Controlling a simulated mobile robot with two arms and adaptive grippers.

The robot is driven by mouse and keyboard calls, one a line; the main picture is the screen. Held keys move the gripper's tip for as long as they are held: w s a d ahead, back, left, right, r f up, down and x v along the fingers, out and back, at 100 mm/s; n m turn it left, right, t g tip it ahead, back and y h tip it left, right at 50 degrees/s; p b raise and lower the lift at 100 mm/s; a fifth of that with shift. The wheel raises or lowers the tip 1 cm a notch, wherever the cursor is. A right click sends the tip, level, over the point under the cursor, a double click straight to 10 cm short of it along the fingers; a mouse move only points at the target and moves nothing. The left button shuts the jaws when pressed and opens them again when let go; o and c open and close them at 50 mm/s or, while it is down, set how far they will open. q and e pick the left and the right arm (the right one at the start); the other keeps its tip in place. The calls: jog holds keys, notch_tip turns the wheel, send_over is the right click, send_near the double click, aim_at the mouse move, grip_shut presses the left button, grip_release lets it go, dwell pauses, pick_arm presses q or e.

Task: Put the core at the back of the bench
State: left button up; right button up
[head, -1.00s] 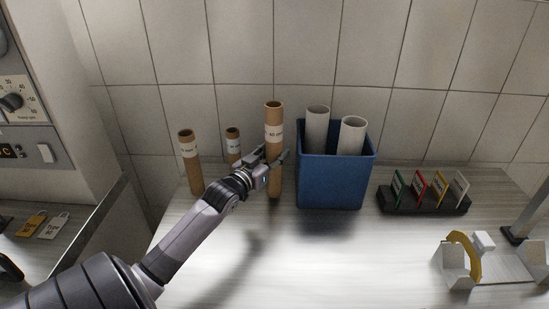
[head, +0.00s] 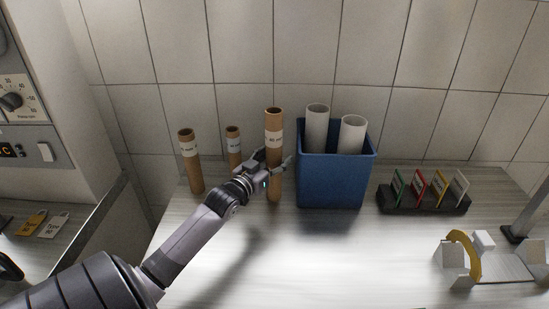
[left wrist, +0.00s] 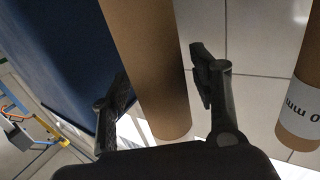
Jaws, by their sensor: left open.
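A brown cardboard core (head: 274,125) with a white label stands upright at the back of the bench (head: 330,255), just left of the blue bin. My left gripper (head: 276,163) is open, with its fingers on either side of this core at about mid height. In the left wrist view the core (left wrist: 150,70) passes between the two spread fingers (left wrist: 160,90), with a narrow gap showing on each side. Whether its lower end touches the bench is hard to tell. My right gripper is out of view.
Two other brown cores (head: 191,165) (head: 233,143) stand to the left near the tiled wall. The blue bin (head: 333,185) holds two pale tubes. A dark rack (head: 425,203) with coloured cards and a yellow-ringed fixture (head: 462,258) are at the right. The front middle is clear.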

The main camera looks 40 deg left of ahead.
pick_arm(q)
jog(key=shift+r, duration=0.2)
jog(key=shift+s+f, duration=0.15)
jog(key=shift+s, duration=0.2)
jog(key=s+d+b, duration=0.1)
jog(key=s, duration=1)
jog(key=shift+d, duration=0.4)
jog(key=shift+s, duration=0.1)
